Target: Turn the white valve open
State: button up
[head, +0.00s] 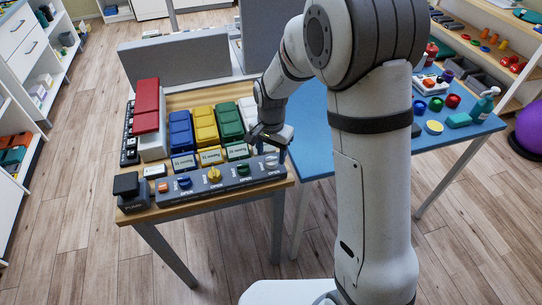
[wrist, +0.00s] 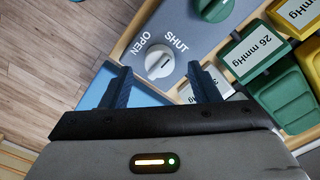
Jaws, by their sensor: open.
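The white valve (head: 271,161) is a round knob at the right end of a grey panel (head: 227,179) on the wooden table. In the wrist view the white valve (wrist: 159,61) sits between the printed words OPEN and SHUT. Which word its handle points to I cannot tell. My gripper (head: 268,138) is over the panel's right end, above and behind the valve. In the wrist view my gripper (wrist: 159,69) is open and empty, its dark fingers to either side of the valve. I cannot see any contact.
Green (head: 243,169), yellow (head: 214,175) and blue (head: 184,183) valves line the same panel to the left. Labelled coloured blocks stand behind it, the green one (head: 230,125) close to my gripper. A blue table (head: 310,150) adjoins at right. A black box (head: 131,192) stands at left.

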aim_at(271, 161)
jog(key=shift+f, duration=1.2)
jog(key=c, duration=1)
jog(key=shift+o, duration=0.2)
